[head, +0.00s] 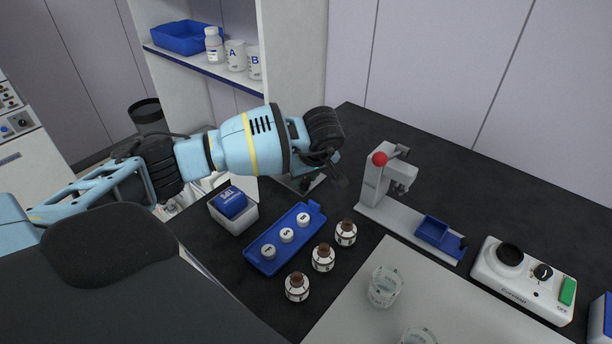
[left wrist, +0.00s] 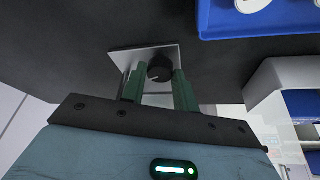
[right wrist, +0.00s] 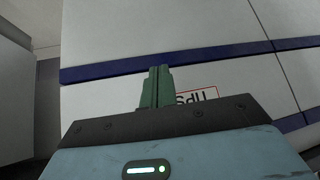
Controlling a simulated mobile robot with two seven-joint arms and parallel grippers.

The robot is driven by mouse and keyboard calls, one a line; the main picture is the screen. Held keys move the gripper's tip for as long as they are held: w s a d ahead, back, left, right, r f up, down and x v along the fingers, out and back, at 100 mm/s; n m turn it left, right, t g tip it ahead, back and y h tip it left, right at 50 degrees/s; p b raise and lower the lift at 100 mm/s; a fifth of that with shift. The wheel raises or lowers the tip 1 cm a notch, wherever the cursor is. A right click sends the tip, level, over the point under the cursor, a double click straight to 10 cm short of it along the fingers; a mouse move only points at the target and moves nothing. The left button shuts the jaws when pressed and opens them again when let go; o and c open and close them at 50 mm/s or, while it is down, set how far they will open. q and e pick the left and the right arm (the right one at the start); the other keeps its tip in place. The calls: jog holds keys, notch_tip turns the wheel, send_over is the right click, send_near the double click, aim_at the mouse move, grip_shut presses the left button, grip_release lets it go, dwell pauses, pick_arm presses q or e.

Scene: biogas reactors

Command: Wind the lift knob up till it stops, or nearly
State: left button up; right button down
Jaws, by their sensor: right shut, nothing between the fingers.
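The lift knob (left wrist: 160,69) is small, black and round, with a pale mark, on a grey metal stand (left wrist: 125,58). It shows in the left wrist view. My left gripper (left wrist: 159,76) has its two green fingers spread, one on each side of the knob. The knob fills most of the gap, but I cannot tell whether the fingers press on it. In the head view my left gripper (head: 322,172) reaches down over the stand's base and mostly hides the knob. My right gripper (right wrist: 157,72) is shut and empty, in front of pale cabinet panels.
A blue tray (head: 262,262) with white-capped items lies close in front of the stand. A white box with a blue SALT pack (head: 231,201), brown bottles (head: 323,257), a red-knobbed device (head: 376,185) and glass beakers (head: 384,286) stand around. The dark bench is clear behind.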

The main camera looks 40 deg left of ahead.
pick_arm(q)
jog(key=c, duration=0.5)
jog(key=shift+o, duration=0.2)
jog(key=shift+m, duration=0.8)
jog(key=shift+t, duration=0.3)
jog(key=o, duration=1)
jog(key=shift+c, duration=0.2)
jog(key=v, duration=0.7)
jog(key=shift+r, duration=0.4)
jog(key=shift+s, duration=0.1)
